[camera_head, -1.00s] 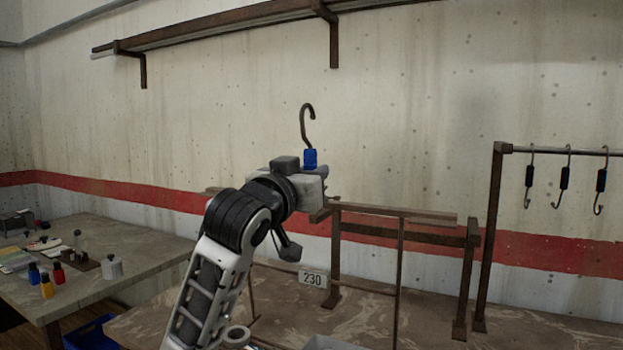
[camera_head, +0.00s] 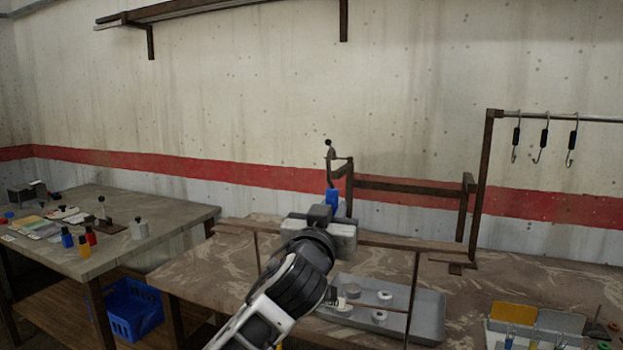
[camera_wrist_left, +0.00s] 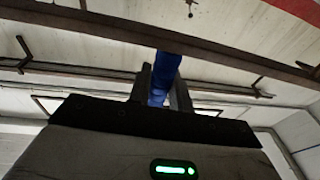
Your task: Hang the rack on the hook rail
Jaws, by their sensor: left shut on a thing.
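My left gripper (camera_head: 325,225) is shut on the blue grip (camera_head: 332,200) below a dark hook (camera_head: 330,158), which is seen nearly edge-on. A brown crossbar (camera_head: 400,243) runs out on both sides of the gripper, with thin rods (camera_head: 415,275) going down from it; this looks like the rack. The blue grip also shows between the fingers in the left wrist view (camera_wrist_left: 164,75). The hook rail (camera_head: 560,116) is a metal bar on a brown post at the right, with three black-gripped hooks (camera_head: 543,140) on it. The held hook is apart from the rail. My right gripper is out of view.
A brown stand (camera_head: 415,187) is behind the crossbar, left of the rail post. A grey tray (camera_head: 432,310) with pale rings shows below; I cannot tell whether it joins the rack. A side table (camera_head: 150,215) with bottles is left. Bins (camera_head: 560,322) are front right.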

